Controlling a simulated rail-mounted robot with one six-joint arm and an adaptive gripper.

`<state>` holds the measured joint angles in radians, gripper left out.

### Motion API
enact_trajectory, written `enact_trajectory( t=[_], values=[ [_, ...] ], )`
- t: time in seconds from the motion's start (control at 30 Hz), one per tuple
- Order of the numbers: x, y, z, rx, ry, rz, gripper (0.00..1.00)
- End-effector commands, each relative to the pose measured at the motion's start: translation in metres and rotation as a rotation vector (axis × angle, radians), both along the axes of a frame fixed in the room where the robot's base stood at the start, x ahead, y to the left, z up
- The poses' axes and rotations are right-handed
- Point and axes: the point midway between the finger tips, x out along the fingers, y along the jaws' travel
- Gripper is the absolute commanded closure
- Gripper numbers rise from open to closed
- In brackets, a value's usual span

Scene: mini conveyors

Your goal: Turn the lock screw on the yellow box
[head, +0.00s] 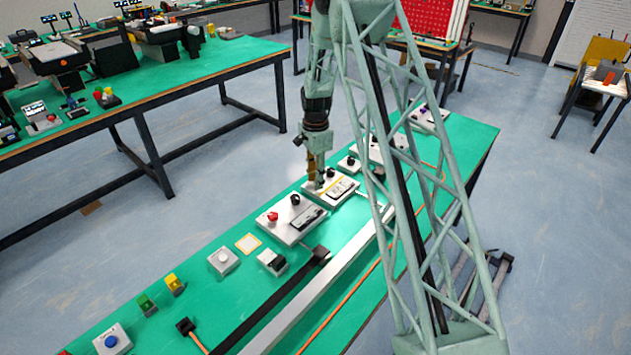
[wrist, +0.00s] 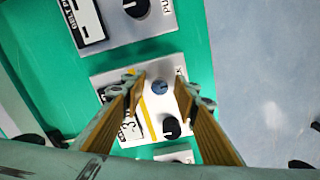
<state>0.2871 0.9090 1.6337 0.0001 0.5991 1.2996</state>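A white box with a yellow stripe (wrist: 146,119) lies below my gripper in the wrist view, and in the head view it is the white panel (head: 343,187) on the green bench. A small round blue-grey screw head (wrist: 160,88) shows on this box near its upper edge. My gripper (wrist: 161,84) is open, with one finger on each side of the screw and a visible gap between them. In the head view my gripper (head: 318,185) points down over the box's left part. I cannot tell its exact height or whether it touches the screw.
A black knob (wrist: 171,127) stands on the same box close to the right finger. A neighbouring white panel (head: 291,218) carries a red button and a black knob. A yellow block (head: 174,284) and a green block (head: 147,304) stand farther along the bench.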

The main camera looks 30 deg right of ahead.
Motion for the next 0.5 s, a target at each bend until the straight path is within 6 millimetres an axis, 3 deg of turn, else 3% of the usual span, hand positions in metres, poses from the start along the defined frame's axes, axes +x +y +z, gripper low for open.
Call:
enact_trajectory(
  t=[0.37,0.5],
  values=[
    [0.0001,0.0,-0.0031,0.0,0.0,0.0,0.72],
    [0.0001,0.0,-0.003,0.0,0.0,0.0,0.82]
  ],
)
